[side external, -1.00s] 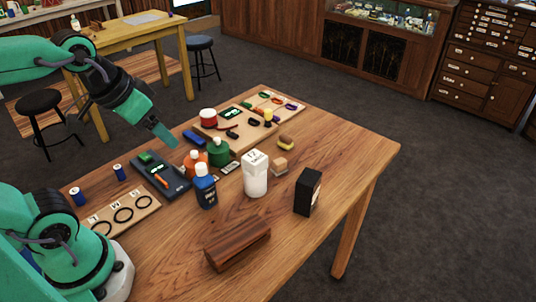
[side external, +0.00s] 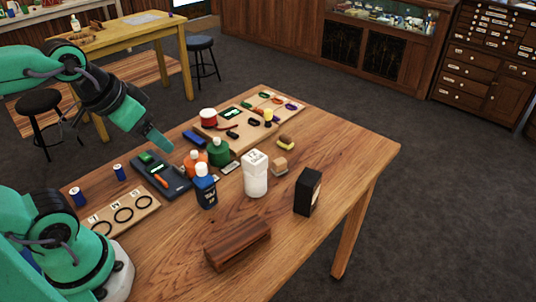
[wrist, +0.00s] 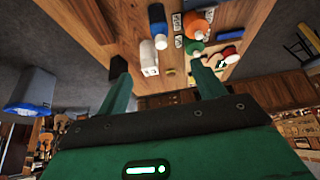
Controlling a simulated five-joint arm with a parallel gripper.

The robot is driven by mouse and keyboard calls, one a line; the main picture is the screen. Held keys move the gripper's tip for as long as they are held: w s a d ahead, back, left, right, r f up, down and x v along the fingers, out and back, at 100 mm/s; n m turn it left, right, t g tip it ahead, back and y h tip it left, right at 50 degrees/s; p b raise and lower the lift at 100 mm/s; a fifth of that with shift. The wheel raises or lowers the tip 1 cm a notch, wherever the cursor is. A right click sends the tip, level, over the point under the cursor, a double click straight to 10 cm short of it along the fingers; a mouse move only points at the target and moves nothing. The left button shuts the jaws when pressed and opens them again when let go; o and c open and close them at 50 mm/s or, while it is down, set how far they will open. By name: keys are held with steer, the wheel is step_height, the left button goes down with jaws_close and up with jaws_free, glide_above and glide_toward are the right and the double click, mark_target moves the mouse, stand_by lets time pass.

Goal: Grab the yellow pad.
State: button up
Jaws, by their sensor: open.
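The yellow pad (side external: 286,141) appears as a small yellow and dark brown piece lying on the wooden table, behind a tan block (side external: 279,165). In the wrist view, small pale pieces lie between and beyond my fingers, but they are too small to tell apart surely. My gripper (side external: 160,142) hangs in the air over the left part of the table, well to the left of the pad and apart from it. In the wrist view my gripper (wrist: 162,78) has its two green fingers wide apart with nothing held.
A white bottle (side external: 256,174), blue bottle (side external: 205,187), green bottle (side external: 218,153) and orange bottle (side external: 194,161) stand between my gripper and the pad. A black box (side external: 307,192) stands right of them. A dark wooden block (side external: 237,246) lies in front. The table's right end is clear.

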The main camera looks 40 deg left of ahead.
stand_by(0.3)
steer(key=w+r+g, duration=0.2)
steer(key=w+r, duration=0.3)
steer(key=w, duration=0.8)
steer(key=g, duration=0.4)
glide_above(287, 135)
step_height(287, 135, down, 20)
steer(key=shift+s+a+f, duration=0.1)
steer(key=shift+f, duration=1.9)
